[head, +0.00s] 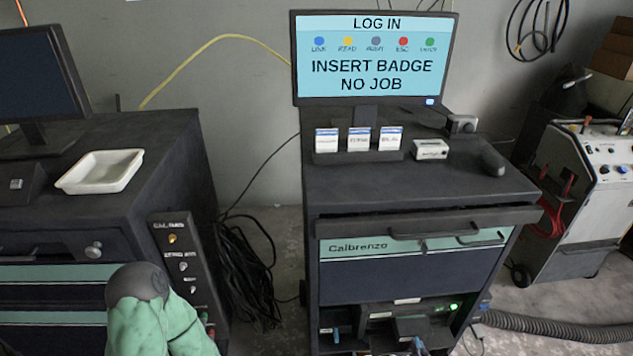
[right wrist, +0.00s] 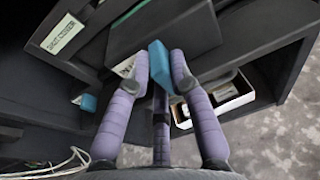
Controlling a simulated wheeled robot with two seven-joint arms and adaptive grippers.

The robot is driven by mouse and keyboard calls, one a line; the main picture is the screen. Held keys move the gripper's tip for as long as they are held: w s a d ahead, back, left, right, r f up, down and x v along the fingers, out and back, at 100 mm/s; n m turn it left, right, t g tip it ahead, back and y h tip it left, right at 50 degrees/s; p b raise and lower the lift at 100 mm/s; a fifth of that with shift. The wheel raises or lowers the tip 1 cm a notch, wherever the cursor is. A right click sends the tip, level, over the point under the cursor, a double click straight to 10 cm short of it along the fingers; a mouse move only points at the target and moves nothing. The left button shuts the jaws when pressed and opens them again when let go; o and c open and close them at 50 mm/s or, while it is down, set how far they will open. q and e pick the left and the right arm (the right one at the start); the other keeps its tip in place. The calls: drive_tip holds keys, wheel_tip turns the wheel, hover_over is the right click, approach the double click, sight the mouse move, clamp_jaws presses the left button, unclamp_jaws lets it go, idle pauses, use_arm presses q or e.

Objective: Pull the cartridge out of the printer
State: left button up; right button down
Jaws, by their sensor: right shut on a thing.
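In the right wrist view my right gripper (right wrist: 161,68) has two purple fingers shut on a small blue piece (right wrist: 159,66), which looks like the cartridge's grip end. It sits at the front of a dark box-shaped unit (right wrist: 150,28), which looks like the printer. In the head view the dark printer unit (head: 410,326) is in the cabinet's open lower bay, and only a little of the gripper shows at the bottom edge. How far the cartridge is seated is hidden. My left gripper is not in view; a green sleeved arm part shows at the lower left.
The Calbrenzo cabinet (head: 355,262) carries a monitor (head: 375,22) reading "INSERT BADGE NO JOB". Another blue tab (right wrist: 89,102) lies left of the gripper in the wrist view, and an open white box (right wrist: 222,103) right of it. A grey hose (head: 550,328) runs along the floor.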

drive_tip(key=shift+s+d+p, duration=0.15)
drive_tip(key=shift+s+p, duration=0.05)
drive_tip(key=shift+s, duration=0.65)
drive_tip(key=shift+s+d+p, duration=0.1)
drive_tip(key=shift+s+p, duration=0.1)
drive_tip(key=shift+s, duration=0.65)
drive_tip(key=shift+r+p, duration=0.6)
drive_tip(key=shift+r, duration=0.15)
drive_tip(key=s+d+p, duration=0.1)
drive_tip(key=s, duration=1.3)
drive_tip(key=shift+s, duration=0.4)
idle(1.0)
drive_tip(key=shift+f, duration=0.1)
